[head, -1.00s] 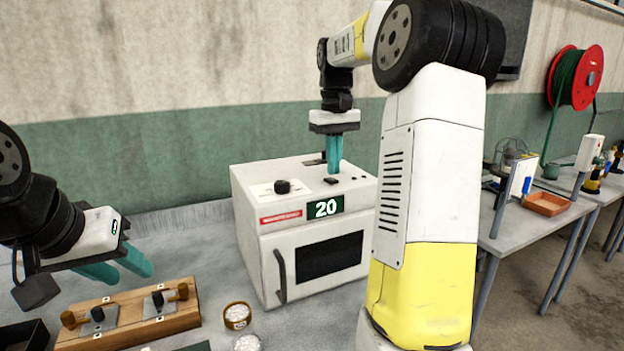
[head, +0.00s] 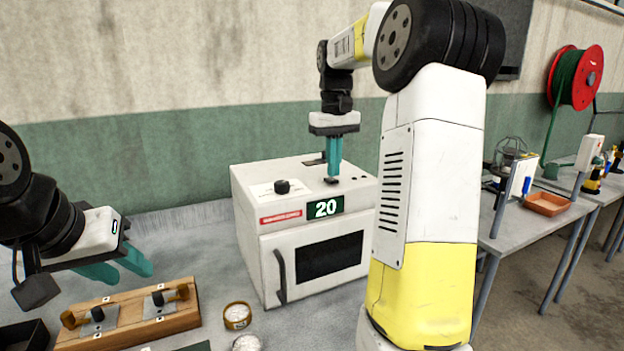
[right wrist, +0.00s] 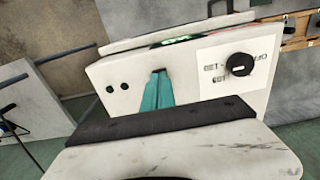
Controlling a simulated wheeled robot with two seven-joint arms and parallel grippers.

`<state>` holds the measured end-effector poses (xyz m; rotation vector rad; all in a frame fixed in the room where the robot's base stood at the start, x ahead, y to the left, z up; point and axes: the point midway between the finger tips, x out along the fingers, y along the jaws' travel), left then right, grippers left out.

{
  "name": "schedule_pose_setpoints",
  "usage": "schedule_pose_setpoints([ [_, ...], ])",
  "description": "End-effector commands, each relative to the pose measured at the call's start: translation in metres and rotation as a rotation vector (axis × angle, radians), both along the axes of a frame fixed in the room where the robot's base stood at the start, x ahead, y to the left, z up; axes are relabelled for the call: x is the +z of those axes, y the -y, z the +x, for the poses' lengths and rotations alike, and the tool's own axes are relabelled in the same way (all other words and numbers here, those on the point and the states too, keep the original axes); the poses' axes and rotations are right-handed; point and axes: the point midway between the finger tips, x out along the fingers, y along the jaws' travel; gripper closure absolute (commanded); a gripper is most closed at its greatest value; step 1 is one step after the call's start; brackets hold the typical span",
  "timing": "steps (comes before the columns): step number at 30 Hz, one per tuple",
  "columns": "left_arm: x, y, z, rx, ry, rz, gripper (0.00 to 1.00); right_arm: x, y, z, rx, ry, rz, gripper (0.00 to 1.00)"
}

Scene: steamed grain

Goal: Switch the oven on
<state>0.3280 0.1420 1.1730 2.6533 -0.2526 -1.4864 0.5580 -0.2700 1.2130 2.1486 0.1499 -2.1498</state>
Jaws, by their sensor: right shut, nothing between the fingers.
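The white oven (head: 250,235) stands on the bench, with a dark window, a door handle and a green display (head: 325,207) reading 20. On its top panel are a black knob (head: 282,187) and a small dark switch (head: 331,181). The knob also shows in the right wrist view (right wrist: 239,64). My right gripper (head: 333,176) is shut and empty, pointing down with its fingertips at the switch. They partly hide the switch, and I cannot tell whether they touch it or press it. My left gripper (head: 134,272) is open and empty, above the wooden block.
A wooden block (head: 130,335) with metal plates and knobs lies on the bench at the left. A round tin (head: 237,315) with white contents stands before the oven. My right arm hides the oven's right side. An orange tray (head: 547,204) is on a table further right.

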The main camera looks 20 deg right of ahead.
Motion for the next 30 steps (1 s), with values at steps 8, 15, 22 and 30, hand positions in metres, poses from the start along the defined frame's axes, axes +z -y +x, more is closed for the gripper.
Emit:
schedule_pose_setpoints([
  [8, 0.0, 0.0, 0.0, 0.0, 0.0, 0.0, 0.62, -0.005, 0.0, 0.0, 0.0, 0.0, 0.0, 1.0],
  [15, 0.0, 0.0, 0.0, 0.0, 0.0, 0.0, 0.62, -0.008, 0.0, 0.0, 0.0, 0.001, 0.0, 1.0],
  [22, 0.0, 0.0, 0.0, 0.0, 0.0, 0.0, 0.62, -0.012, 0.0, 0.0, 0.0, 0.0, 0.0, 1.0],
  [30, 0.0, 0.0, 0.0, 0.0, 0.0, 0.0, 0.62, -0.015, 0.0, 0.0, 0.0, 0.0, 0.0, 1.0],
])
